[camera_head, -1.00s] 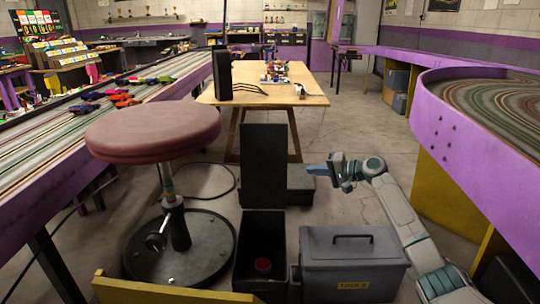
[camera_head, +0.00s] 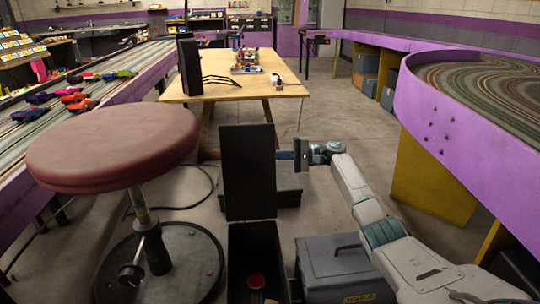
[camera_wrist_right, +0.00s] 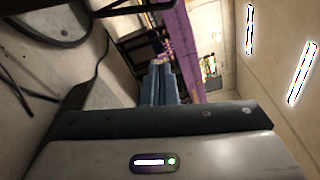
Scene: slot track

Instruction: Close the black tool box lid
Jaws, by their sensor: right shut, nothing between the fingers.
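The black tool box (camera_head: 231,262) stands open on the floor in the head view. Its lid (camera_head: 250,172) is upright at the far side of the box. A small red round thing (camera_head: 256,281) lies inside. My right gripper (camera_head: 284,155) is at the upper right edge of the lid, pointing left, with its tips at or just behind that edge; I cannot tell whether they touch. Its fingers are together and empty, which also shows in the right wrist view (camera_wrist_right: 158,84). My left gripper is not in view.
A grey tool box (camera_head: 343,268) stands right of the black one, partly under my right arm. A red-topped stool (camera_head: 113,147) is close on the left. A wooden table (camera_head: 225,90) stands behind the lid. A purple-sided track (camera_head: 465,138) borders the right.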

